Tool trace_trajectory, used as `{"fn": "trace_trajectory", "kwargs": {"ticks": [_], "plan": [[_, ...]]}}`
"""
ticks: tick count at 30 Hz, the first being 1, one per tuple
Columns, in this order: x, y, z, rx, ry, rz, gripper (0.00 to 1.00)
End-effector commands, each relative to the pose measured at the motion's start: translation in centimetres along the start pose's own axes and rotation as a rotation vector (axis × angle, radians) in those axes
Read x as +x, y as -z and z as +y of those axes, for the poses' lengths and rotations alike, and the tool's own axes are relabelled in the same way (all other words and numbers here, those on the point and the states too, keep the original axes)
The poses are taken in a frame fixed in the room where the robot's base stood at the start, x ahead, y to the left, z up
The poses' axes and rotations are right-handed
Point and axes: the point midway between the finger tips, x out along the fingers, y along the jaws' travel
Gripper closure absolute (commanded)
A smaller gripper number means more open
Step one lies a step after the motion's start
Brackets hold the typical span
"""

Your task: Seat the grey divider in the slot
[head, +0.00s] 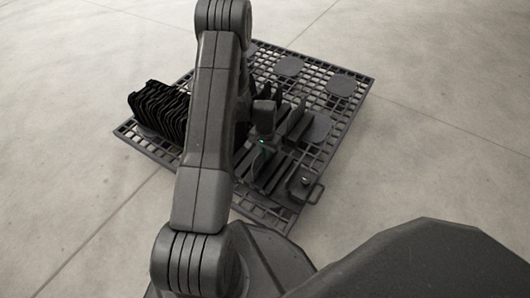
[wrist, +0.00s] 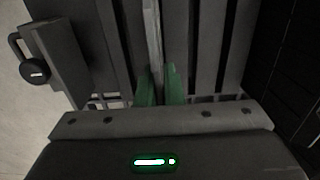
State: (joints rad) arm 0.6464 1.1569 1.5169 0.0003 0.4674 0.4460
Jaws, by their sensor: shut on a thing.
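The grey divider (wrist: 153,40) is a thin light-grey plate seen edge-on in the wrist view, running up between the green fingertips. My gripper (wrist: 159,88) is shut on it. Dark slats of a slotted rack (wrist: 205,45) stand on both sides of the divider, with narrow gaps between them. I cannot tell how deep the divider sits or whether it is in a slot. In the head view my gripper (head: 262,152) is over the rack (head: 288,162), and the divider cannot be told apart there.
A dark grid platform (head: 345,108) lies on the concrete floor with round pads (head: 341,85) on it. A stack of wavy black sheets (head: 157,108) stands at left. A block with a looped handle (head: 305,188) is at the near right, seen in the wrist view (wrist: 55,60) at left.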

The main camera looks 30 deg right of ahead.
Motion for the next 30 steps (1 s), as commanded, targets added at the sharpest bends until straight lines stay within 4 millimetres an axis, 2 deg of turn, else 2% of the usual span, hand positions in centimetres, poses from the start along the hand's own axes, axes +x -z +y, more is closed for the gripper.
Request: {"fn": "trace_trajectory", "kwargs": {"ticks": [1, 3, 4, 15, 30], "plan": [[0.1, 0.0, 0.0, 0.0, 0.0, 0.0, 0.87], [0.1, 0.0, 0.0, 0.0, 0.0, 0.0, 0.73], [0.1, 0.0, 0.0, 0.0, 0.0, 0.0, 0.71], [-0.6, 0.0, 0.0, 0.0, 0.0, 0.0, 0.71], [-10.5, 0.0, 0.0, 0.0, 0.001, 0.002, 0.71]]}}
